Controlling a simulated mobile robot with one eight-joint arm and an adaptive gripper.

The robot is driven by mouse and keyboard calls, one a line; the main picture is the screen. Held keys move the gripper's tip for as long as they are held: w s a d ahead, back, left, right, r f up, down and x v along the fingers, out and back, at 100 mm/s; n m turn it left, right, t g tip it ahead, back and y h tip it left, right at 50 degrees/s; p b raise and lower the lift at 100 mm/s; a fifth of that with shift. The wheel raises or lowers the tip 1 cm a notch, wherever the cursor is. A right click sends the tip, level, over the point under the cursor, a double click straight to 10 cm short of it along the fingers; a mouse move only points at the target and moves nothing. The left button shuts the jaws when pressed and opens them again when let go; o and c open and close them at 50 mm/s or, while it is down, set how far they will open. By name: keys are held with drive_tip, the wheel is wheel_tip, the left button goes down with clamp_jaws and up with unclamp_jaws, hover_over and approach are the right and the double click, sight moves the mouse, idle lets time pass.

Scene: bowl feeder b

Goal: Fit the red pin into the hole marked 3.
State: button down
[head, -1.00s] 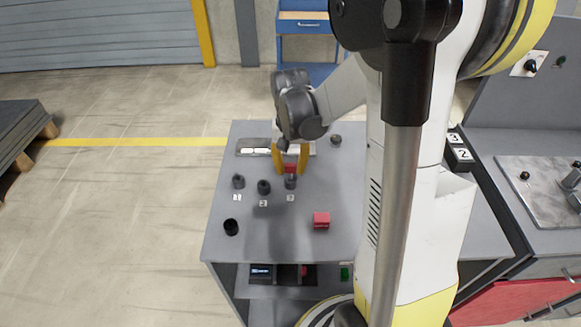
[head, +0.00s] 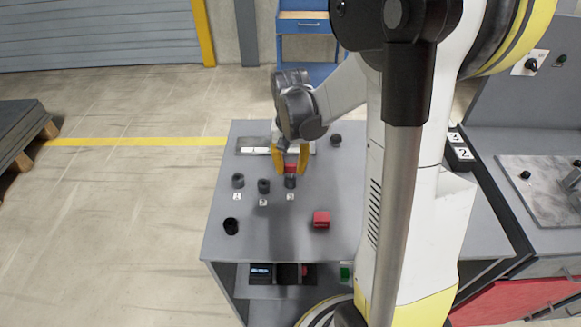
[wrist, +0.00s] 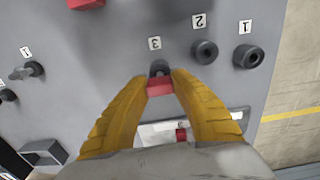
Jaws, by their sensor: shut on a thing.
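My gripper (head: 290,171) has yellow fingers shut on the red pin (head: 290,167), above the grey table (head: 275,240). In the wrist view the pin's red block (wrist: 159,87) sits between the fingertips (wrist: 161,82). The dark round fitting marked 3 (head: 290,182) is right beside the pin in the head view; in the wrist view it (wrist: 160,67) shows just past the red block. The pin's lower end is hidden, so I cannot tell whether it touches or enters the hole. Fittings marked 2 (head: 264,186) and 1 (head: 238,181) stand to the left.
A red block (head: 321,219) lies to the front right on the table. A dark ring (head: 231,227) is at the front left, and a dark knob (head: 336,140) stands at the back. A pale plate (wrist: 150,133) lies behind the fingers. The table's middle front is clear.

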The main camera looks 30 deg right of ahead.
drive_tip(key=shift+f+b, duration=1.2)
drive_tip(key=shift+b, duration=0.05)
idle(3.4)
idle(0.4)
drive_tip(key=c, duration=1.1)
unclamp_jaws()
wheel_tip(320, 180, up, 12)
drive_tip(key=s+a+r+n+t, duration=0.1)
drive_tip(key=s+a+n+t, duration=0.5)
drive_tip(key=s+a, duration=0.4)
drive_tip(key=a+t, duration=0.1)
drive_tip(key=a, duration=0.2)
drive_tip(key=shift+s+a+r+n, duration=0.25)
drive_tip(key=shift+s+r+n, duration=0.05)
drive_tip(key=shift+s+n, duration=0.1)
